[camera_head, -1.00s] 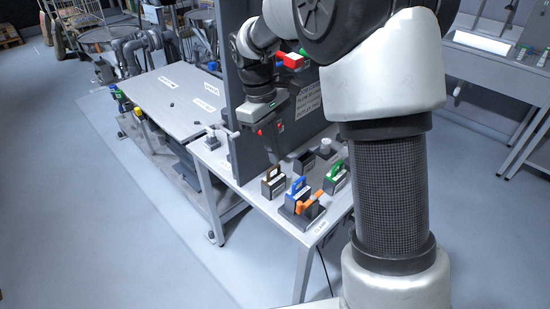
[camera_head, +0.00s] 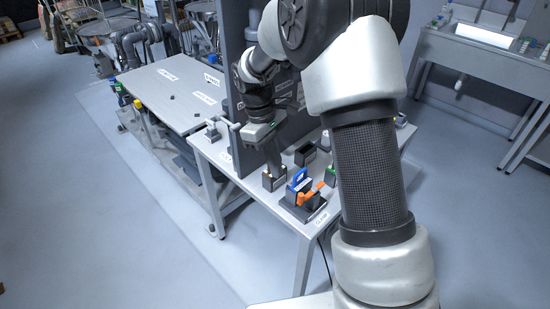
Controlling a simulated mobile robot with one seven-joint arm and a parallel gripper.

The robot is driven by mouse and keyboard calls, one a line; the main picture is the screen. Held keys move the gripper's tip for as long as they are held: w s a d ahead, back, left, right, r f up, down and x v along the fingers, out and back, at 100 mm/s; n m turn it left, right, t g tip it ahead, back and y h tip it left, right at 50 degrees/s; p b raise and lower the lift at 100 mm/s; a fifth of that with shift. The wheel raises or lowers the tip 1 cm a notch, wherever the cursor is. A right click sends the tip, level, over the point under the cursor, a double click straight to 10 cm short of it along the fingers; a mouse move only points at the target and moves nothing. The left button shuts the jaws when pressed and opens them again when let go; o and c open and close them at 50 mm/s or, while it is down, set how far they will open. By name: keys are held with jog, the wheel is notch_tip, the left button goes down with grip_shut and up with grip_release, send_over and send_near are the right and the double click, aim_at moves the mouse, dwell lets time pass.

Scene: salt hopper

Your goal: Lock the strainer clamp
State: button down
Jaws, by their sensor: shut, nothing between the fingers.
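An orange-handled fixture (camera_head: 309,197) on a dark base stands near the front corner of the grey table. A white label (camera_head: 320,219) on the table edge beside it seems to read "CLAMP". I take this to be the strainer clamp; its orange part lies low across the base, but I cannot tell whether it is locked. My gripper (camera_head: 270,160) points down behind and left of it, shut and empty, above or just behind a dark block. It is apart from the orange part. The fingertips are small and partly lost against the dark panel.
A blue-handled block (camera_head: 298,180) stands directly behind the clamp. A dark block (camera_head: 274,179) is to its left, a green-marked block (camera_head: 331,171) to its right, and an open dark box (camera_head: 305,154) further back. A tall dark panel (camera_head: 235,70) rises behind my gripper.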

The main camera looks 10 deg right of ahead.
jog(key=s+d+f, duration=0.3)
jog(key=f, duration=0.1)
jog(key=shift+s+d+f, duration=0.25)
jog(key=shift+d+f, duration=0.05)
jog(key=shift+d, duration=0.1)
